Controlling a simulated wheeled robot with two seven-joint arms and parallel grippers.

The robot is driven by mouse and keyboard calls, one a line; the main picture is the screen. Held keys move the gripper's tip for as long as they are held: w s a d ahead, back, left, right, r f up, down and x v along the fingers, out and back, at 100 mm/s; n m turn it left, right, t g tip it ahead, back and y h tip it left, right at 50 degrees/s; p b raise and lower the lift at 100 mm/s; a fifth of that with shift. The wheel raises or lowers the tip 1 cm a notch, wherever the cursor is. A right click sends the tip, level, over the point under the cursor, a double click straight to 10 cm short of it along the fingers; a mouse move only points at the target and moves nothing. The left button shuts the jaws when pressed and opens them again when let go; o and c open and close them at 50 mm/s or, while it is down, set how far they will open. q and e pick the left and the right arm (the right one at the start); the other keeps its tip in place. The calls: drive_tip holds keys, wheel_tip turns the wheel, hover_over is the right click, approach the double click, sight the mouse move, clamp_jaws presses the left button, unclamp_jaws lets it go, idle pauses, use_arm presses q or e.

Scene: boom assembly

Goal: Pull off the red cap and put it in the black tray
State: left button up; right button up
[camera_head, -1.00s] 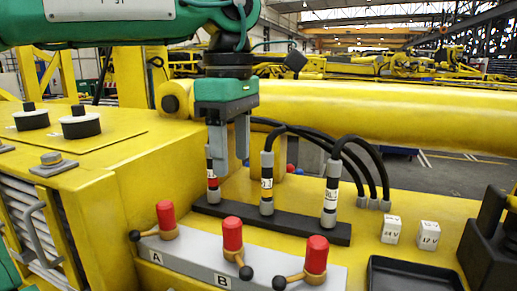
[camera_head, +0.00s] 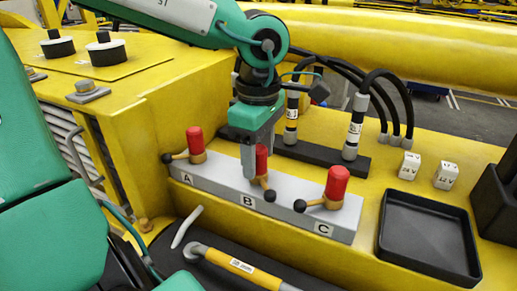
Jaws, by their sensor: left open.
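Three red caps stand upright on brass valves with black-knobbed levers along a grey block (camera_head: 213,180) lettered A, B and C: the cap at A (camera_head: 195,140), the cap at B (camera_head: 262,160) and the cap at C (camera_head: 337,183). My left gripper (camera_head: 258,170) points down at the cap at B, its fingers open. One finger hides part of that cap; I cannot tell whether they touch. The empty black tray (camera_head: 430,245) lies on the yellow deck at the right. My right gripper is out of view.
Black hoses with banded connectors (camera_head: 355,128) rise from a black bar behind the valves. Two white blocks (camera_head: 446,176) sit behind the tray, and a black box (camera_head: 500,205) stands to its right. A yellow-and-grey tool (camera_head: 235,264) lies in front of the grey block.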

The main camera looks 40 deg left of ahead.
sight(259, 147)
use_arm(q)
drive_tip(key=c, duration=1)
drive_tip(key=o, duration=0.3)
clamp_jaws()
drive_tip(key=shift+r, duration=0.15)
drive_tip(key=shift+r+p, duration=0.5)
drive_tip(key=shift+r, duration=0.15)
drive_tip(key=shift+r+p, duration=0.7)
drive_tip(key=shift+r, duration=0.45)
drive_tip(key=shift+r+p, duration=0.3)
drive_tip(key=shift+r, duration=0.2)
